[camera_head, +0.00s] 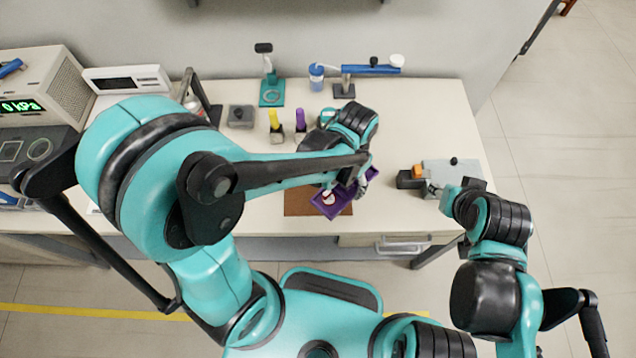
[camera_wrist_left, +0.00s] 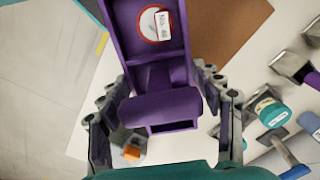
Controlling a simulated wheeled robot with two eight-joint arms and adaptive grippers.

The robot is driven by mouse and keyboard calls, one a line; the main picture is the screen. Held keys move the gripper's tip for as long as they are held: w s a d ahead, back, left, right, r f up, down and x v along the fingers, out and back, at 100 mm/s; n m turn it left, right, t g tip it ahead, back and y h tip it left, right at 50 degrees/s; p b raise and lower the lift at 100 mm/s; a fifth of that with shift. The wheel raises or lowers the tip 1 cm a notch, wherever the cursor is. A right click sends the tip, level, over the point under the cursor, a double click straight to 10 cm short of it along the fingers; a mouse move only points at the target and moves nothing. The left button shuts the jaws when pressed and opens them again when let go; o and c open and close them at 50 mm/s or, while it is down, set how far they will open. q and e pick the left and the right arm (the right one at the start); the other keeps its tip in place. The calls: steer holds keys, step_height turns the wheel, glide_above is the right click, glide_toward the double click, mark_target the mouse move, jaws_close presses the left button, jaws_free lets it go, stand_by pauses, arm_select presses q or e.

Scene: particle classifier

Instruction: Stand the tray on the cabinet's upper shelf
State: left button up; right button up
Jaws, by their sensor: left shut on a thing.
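A purple tray (camera_head: 331,203) is held by my left gripper (camera_head: 345,188) over the brown mat at the table's front edge. In the left wrist view the tray (camera_wrist_left: 180,47) runs away from the gripper (camera_wrist_left: 165,118), whose fingers lie on both sides of its thick purple near end. A round white label with a red ring and a small tag lie inside the tray. My left arm hides part of the table. My right gripper (camera_head: 448,197) is at the right, by the table edge; its fingers are too small to read. I cannot make out a cabinet with shelves.
A brown mat (camera_head: 298,201) lies under the tray. A grey box (camera_head: 452,172) with an orange part stands at the right. Yellow and purple-handled tools (camera_head: 300,122), a teal stand (camera_head: 271,92) and a blue-capped jar (camera_head: 316,74) stand behind. A pressure device (camera_head: 45,85) is at left.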

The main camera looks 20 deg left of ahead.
arm_select(q)
steer(key=b, duration=0.2)
glide_above(318, 189)
step_height(318, 189, down, 5)
steer(key=shift+w+a+f, duration=0.1)
steer(key=shift+f+b, duration=1.1)
steer(key=shift+f, duration=0.9)
steer(key=shift+f, duration=0.1)
steer(key=o, duration=1.4)
